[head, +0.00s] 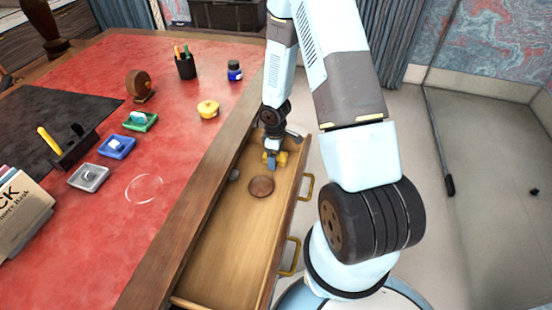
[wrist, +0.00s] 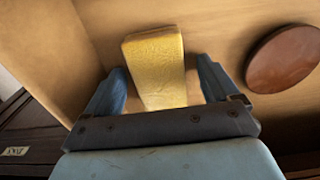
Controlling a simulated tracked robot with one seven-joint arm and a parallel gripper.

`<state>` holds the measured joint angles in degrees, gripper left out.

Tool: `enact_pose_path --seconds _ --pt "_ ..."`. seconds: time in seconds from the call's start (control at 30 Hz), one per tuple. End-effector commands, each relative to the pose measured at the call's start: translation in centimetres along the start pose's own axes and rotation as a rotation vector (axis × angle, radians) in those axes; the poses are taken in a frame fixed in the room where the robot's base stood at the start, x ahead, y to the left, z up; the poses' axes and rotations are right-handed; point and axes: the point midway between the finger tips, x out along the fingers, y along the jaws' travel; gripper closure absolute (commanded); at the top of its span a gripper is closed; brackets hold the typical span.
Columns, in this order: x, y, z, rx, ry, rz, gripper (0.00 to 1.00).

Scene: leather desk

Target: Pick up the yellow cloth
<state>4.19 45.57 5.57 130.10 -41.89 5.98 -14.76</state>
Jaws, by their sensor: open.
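The yellow cloth (wrist: 157,68) looks like a folded, textured block in the wrist view. It lies on the floor of the open wooden drawer (head: 222,240). My gripper (wrist: 165,88) is open, with one blue finger on each side of the cloth. The near end of the cloth is between the fingers or just under them; I cannot tell whether they touch it. In the head view the cloth (head: 282,158) shows only as a small yellow patch beside my gripper (head: 270,162), at the far end of the drawer.
A round brown disc (head: 261,186) lies in the drawer close to the cloth, right of it in the wrist view (wrist: 284,58). A small grey object (head: 234,174) is by the drawer's left wall. The drawer's near part is empty. The red desk top (head: 180,120) holds several items.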

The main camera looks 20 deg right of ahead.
Motion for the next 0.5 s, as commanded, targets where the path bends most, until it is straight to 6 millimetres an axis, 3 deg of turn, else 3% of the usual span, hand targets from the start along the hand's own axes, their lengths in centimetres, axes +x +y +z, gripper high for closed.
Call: enact_pose_path --seconds 0.07,0.5 --pt "-0.01 -0.01 0.01 0.000 0.000 0.000 0.15" --pt "-0.02 -0.02 0.00 0.000 0.000 0.000 0.57"
